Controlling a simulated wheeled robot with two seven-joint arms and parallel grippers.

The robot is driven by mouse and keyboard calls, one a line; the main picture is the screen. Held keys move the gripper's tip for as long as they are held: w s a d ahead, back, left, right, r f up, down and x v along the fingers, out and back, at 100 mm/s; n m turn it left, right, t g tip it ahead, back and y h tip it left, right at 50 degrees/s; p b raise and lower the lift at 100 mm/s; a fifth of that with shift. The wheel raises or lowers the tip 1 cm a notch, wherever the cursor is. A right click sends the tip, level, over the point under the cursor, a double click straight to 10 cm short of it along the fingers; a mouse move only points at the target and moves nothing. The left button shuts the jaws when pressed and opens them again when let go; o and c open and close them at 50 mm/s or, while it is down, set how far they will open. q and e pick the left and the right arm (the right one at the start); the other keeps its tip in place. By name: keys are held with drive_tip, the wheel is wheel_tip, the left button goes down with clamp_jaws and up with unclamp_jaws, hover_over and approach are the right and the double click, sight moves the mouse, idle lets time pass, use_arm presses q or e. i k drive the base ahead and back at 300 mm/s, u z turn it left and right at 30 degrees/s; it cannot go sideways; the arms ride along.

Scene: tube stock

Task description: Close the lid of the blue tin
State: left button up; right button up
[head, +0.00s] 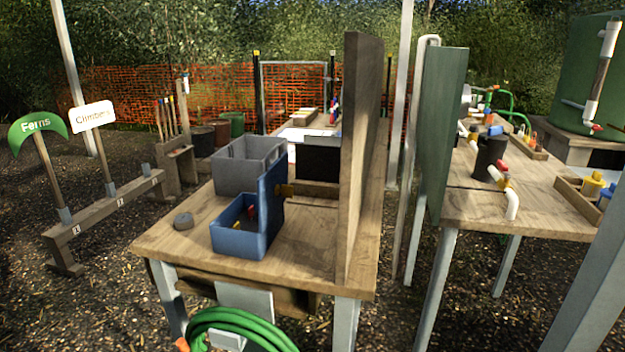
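The blue tin (238,241) stands on the near wooden table, left of its tall upright board. Its lid (271,203) stands raised along the tin's right side, so the tin is open. Small red and yellow items show inside the tin, too small to identify. Neither my left nor my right gripper is in view.
A grey crate (232,173) stands behind the tin, and a small grey round object (184,221) lies to its left. The tall wooden board (358,160) rises at the table's right. The tabletop (305,262) right of the tin is bare. A green hose (240,322) hangs at the front.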

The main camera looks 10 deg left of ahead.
sight(268, 204)
drive_tip(key=u, duration=0.05)
drive_tip(key=k, duration=0.5)
drive_tip(key=z, duration=1.55)
drive_tip(key=i, duration=1)
drive_tip(key=u, duration=1.4)
